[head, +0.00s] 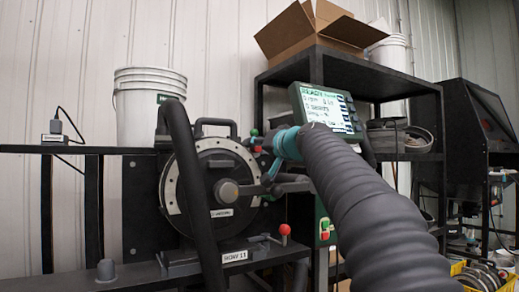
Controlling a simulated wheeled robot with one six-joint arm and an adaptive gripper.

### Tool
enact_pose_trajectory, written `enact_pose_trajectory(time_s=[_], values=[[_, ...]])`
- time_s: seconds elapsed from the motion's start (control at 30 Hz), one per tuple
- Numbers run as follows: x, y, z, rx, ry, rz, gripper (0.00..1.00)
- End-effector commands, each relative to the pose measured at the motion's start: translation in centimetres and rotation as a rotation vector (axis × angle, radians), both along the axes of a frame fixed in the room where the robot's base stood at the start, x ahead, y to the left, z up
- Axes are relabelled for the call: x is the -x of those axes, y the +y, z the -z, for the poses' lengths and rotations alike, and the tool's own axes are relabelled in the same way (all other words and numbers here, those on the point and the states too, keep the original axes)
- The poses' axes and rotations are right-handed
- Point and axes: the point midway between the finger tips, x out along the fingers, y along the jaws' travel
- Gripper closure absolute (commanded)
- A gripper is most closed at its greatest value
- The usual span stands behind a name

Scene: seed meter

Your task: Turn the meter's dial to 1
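The meter (214,165) stands at the left of centre in the head view, a round black housing with a pale, marked rim. A grey-brown round hub (228,193) sits at its middle, with a small white label just below. I cannot tell which part is the dial, nor read a number on the rim. My gripper (252,189) is dark and small, beside the hub on its right, below my teal wrist. Its fingertips overlap the hub area, so I cannot tell whether they touch it or are open or shut.
A thick black hose (193,190) crosses the meter's left front. A red-knobbed lever (284,233) stands at lower right of the meter. A lit screen (327,110) is behind my arm. A white bucket (146,105) stands on the left shelf; a black rack (400,85) holds an open cardboard box (317,28).

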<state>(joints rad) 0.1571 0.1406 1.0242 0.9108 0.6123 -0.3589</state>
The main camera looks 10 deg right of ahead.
Motion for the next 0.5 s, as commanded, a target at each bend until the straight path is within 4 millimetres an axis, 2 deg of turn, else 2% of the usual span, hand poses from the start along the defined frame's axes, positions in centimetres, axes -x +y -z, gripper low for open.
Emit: enact_pose_trajectory(time_s=[0.33,0.5], values=[[0.1,0.0,0.0,-0.001,-0.001,0.0,0.46],[1.4,-0.5,-0.1,-0.002,-0.001,0.002,0.46]])
